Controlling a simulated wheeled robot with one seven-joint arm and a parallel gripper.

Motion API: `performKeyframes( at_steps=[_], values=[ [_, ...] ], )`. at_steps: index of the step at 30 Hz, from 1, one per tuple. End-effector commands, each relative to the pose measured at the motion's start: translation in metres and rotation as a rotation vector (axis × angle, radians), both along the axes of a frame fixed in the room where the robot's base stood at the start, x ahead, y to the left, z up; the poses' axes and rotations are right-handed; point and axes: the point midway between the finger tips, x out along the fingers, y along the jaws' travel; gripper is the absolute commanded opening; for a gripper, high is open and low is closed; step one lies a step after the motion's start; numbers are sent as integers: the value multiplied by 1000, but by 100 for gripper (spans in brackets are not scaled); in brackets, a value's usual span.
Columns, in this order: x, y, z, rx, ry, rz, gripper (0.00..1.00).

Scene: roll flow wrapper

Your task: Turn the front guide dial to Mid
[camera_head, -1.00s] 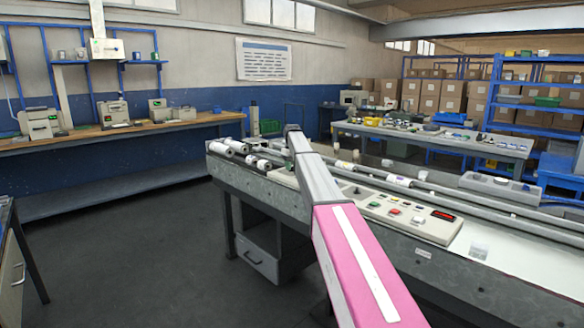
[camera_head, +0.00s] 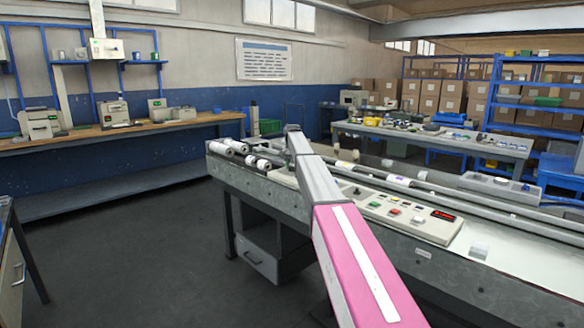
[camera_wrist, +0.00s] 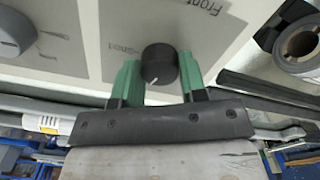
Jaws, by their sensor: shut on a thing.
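The front guide dial (camera_wrist: 159,64) is a round black knob with a light pointer line, on a grey panel in the wrist view. The panel (camera_wrist: 180,20) carries upside-down print, with "Front" at the upper right and "Short" to the left of the knob. My gripper (camera_wrist: 157,82) has green fingers, one on each side of the knob, and is shut on it. The pointer line shows on the knob's lower part, as seen in the wrist view. A Mid mark cannot be read. In the head view my arm hides the dial and the gripper.
A larger grey dial (camera_wrist: 10,35) sits at the left of the wrist view. A metal roll end (camera_wrist: 298,45) is at the right. In the head view the wrapper's control panel (camera_head: 410,212) has coloured buttons and a red display. Open floor (camera_head: 130,250) lies left of the machine.

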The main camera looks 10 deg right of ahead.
Motion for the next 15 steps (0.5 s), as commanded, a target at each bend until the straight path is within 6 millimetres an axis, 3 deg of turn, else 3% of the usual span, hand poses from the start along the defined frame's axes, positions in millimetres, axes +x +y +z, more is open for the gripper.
performKeyframes(
  at_steps=[15],
  values=[
    [0, 0, 1, 0, -2, -218, 15]
  ],
)
